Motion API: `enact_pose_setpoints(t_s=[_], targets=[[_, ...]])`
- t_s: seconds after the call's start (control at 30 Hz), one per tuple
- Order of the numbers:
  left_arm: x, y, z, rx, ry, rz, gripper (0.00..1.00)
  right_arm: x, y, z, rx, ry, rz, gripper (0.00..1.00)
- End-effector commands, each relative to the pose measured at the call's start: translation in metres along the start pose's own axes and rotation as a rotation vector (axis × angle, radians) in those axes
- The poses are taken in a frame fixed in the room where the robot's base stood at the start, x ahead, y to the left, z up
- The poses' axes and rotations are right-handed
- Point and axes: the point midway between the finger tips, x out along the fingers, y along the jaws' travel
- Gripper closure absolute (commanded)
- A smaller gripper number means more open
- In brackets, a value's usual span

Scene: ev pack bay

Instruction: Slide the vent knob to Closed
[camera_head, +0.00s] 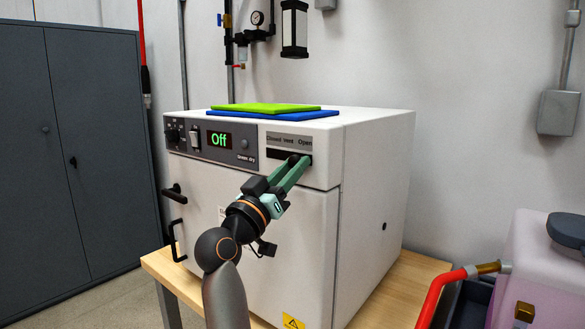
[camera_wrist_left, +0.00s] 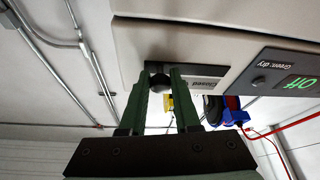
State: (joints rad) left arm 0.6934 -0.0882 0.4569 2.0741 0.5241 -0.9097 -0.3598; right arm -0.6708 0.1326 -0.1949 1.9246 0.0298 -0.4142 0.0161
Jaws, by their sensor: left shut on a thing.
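The vent panel (camera_head: 289,140) is on the upper right front of a white oven-like cabinet (camera_head: 375,160). Its label reads Closed at left, Vent in the middle and Open at right, above a dark horizontal slot (camera_head: 273,153). The black vent knob (camera_wrist_left: 160,82) sits between the green fingers of my left gripper (camera_head: 298,162), toward the Open end of the slot. In the left wrist view my left gripper (camera_wrist_left: 162,77) is shut on the knob, beside the Closed label (camera_wrist_left: 205,84). The fingers partly hide the knob and slot. My right gripper is not in view.
A display (camera_head: 218,139) reads Off, left of the vent panel. Green (camera_head: 262,107) and blue (camera_head: 310,115) sheets lie on the cabinet top. Black handles (camera_head: 178,240) stick out at the front left. A red hose (camera_head: 435,295) and pink container (camera_head: 545,265) are at right.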

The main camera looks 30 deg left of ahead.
Motion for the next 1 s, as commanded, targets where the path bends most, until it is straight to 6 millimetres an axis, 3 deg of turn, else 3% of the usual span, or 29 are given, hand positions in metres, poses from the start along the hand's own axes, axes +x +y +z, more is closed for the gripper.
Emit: enact_pose_setpoints(t_s=[0.17,0.6,1.0], targets=[[0.000,-0.005,0.000,0.003,-0.001,-0.002,1.00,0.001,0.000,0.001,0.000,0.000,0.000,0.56],[0.005,-0.068,-0.010,0.005,-0.001,-0.003,1.00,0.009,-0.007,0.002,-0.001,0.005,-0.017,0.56],[0.006,-0.076,-0.013,-0.001,-0.001,-0.002,1.00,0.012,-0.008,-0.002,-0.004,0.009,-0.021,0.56]])
